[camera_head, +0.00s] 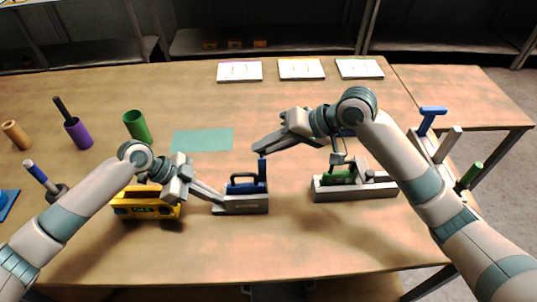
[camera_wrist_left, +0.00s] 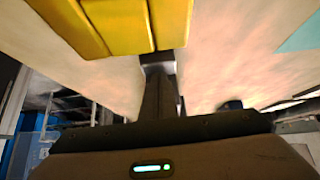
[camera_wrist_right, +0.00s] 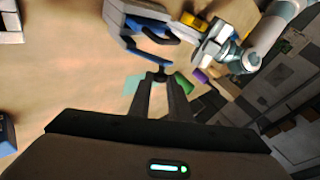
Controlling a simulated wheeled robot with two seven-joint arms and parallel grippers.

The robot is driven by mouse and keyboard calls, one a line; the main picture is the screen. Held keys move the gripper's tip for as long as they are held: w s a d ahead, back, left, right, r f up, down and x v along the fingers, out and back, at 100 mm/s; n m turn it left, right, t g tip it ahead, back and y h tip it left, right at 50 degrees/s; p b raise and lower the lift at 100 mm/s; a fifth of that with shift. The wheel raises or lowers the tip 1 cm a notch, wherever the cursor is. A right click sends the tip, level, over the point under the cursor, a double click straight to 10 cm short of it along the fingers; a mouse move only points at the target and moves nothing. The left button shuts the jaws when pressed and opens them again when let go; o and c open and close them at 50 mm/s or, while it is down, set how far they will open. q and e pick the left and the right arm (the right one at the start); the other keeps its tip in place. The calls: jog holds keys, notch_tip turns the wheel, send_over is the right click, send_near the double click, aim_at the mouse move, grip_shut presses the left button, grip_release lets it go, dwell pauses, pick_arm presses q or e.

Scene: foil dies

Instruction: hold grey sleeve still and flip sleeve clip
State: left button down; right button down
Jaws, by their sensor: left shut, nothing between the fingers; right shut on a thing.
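The grey sleeve (camera_head: 252,205) lies on the table at centre, with a blue handle (camera_head: 243,187) and an upright blue clip (camera_head: 262,170) at its right end. My left gripper (camera_head: 220,200) is shut and empty, its tips low against the sleeve's left end; exact contact is unclear. In the left wrist view its shut fingers (camera_wrist_left: 159,62) show beside yellow blocks. My right gripper (camera_head: 257,148) comes from the right and is shut at the top of the blue clip. In the right wrist view its tips (camera_wrist_right: 158,76) meet beside the blue handle (camera_wrist_right: 150,30); they partly hide the clip.
A yellow unit (camera_head: 147,210) sits below my left wrist. A similar grey unit with a green part (camera_head: 355,187) stands right, under my right arm. Cups and a green mat (camera_head: 202,140) lie behind left. White cards (camera_head: 301,69) line the back. The front table is clear.

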pick_arm(q)
jog(key=shift+s+f, duration=0.2)
jog(key=shift+f, duration=0.15)
pick_arm(e)
jog(key=shift+w+a+f+m+g, duration=0.1)
jog(key=shift+w+f+m+g, duration=0.25)
jog(key=shift+w+g, duration=0.5)
jog(key=shift+w+d+f+m+g, duration=0.1)
jog(key=shift+w+m+g, duration=0.35)
jog(key=shift+w+g, duration=0.3)
jog(key=shift+w+a+f+m+g, duration=0.1)
jog(key=shift+w+f+m+g, duration=0.25)
jog(key=shift+w+g, duration=0.5)
jog(key=shift+s, duration=0.1)
jog(key=c, duration=1.7)
grip_release()
jog(key=shift+r, duration=0.1)
jog(key=shift+o, duration=0.2)
jog(key=shift+r, duration=0.1)
jog(key=v, duration=1.2)
pick_arm(q)
jog(key=shift+r, duration=0.15)
